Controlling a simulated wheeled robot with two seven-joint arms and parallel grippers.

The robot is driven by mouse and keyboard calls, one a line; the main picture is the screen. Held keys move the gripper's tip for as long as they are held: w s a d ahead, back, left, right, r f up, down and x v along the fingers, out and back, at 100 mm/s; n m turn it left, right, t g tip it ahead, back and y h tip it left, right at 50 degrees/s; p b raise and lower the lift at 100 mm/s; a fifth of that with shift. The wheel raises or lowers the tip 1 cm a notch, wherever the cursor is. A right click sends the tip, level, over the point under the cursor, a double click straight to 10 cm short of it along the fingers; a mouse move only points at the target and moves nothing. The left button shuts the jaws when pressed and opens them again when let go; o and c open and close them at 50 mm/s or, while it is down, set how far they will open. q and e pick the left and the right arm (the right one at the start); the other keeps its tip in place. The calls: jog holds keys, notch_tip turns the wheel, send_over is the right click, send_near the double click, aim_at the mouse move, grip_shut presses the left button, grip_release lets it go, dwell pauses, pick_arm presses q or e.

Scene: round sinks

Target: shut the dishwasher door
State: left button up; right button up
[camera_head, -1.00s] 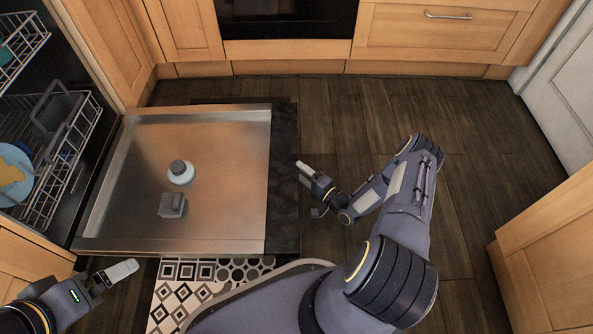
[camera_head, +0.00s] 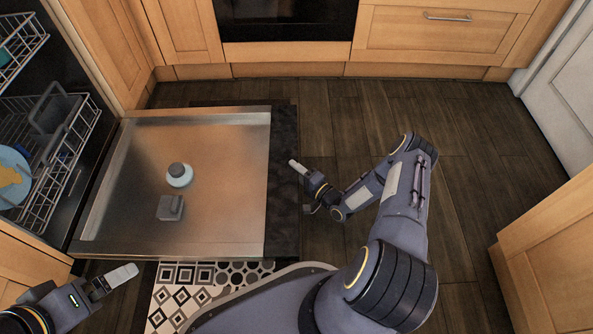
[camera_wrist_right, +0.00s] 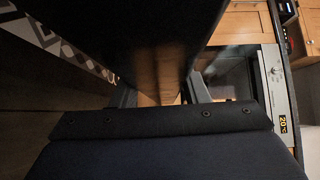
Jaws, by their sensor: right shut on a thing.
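The dishwasher door (camera_head: 225,225) lies folded down flat, its steel inner face up and a dark strip along its outer right edge. My right gripper (camera_head: 297,168) is at the middle of that outer edge. In the right wrist view, the dark door slab (camera_wrist_right: 150,35) runs between the fingers of my right gripper (camera_wrist_right: 161,92), which is shut on it. My left gripper (camera_head: 120,277) is near the door's lower left corner, apart from it; its jaw opening cannot be made out.
Inside the dishwasher, the lower rack (camera_head: 62,165) holds a blue plate (camera_head: 12,178) and a grey basket; it reaches near the door's hinge side. A patterned rug (camera_head: 190,285) lies below the door. Dark wooden floor (camera_head: 480,150) is clear to the right.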

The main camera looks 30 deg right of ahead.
jog(key=shift+r+p, duration=0.45)
jog(key=shift+r, duration=0.05)
grip_shut()
jog(key=w+a+r+n+g+h+p, duration=0.1)
jog(key=a+r+p, duration=0.4)
jog(key=r+p, duration=0.6)
jog(key=w+a+r+n+g+h+p, duration=0.1)
jog(key=w+a+r+p, duration=0.3)
jog(key=r+p, duration=0.7)
jog(key=w+a+r+n+g+h+p, duration=0.1)
jog(key=a+r+p, duration=0.6)
jog(key=r, duration=1.4)
jog(key=w+n+g+p, duration=0.1)
jog(key=p, duration=0.4)
jog(key=shift+w+r+n, duration=0.3)
jog(key=shift+r, duration=0.05)
jog(key=shift+o, duration=0.4)
grip_release()
jog(key=w+a+r+p, duration=0.4)
jog(key=w+a+r, duration=0.1)
jog(key=a+r, duration=0.5)
jog(key=shift+a+r+p, duration=0.15)
jog(key=shift+a+p, duration=0.25)
jog(key=shift+a, duration=0.15)
jog(key=shift+w+a+r, duration=0.35)
jog(key=shift+w+a, duration=0.05)
jog(key=shift+a, duration=0.25)
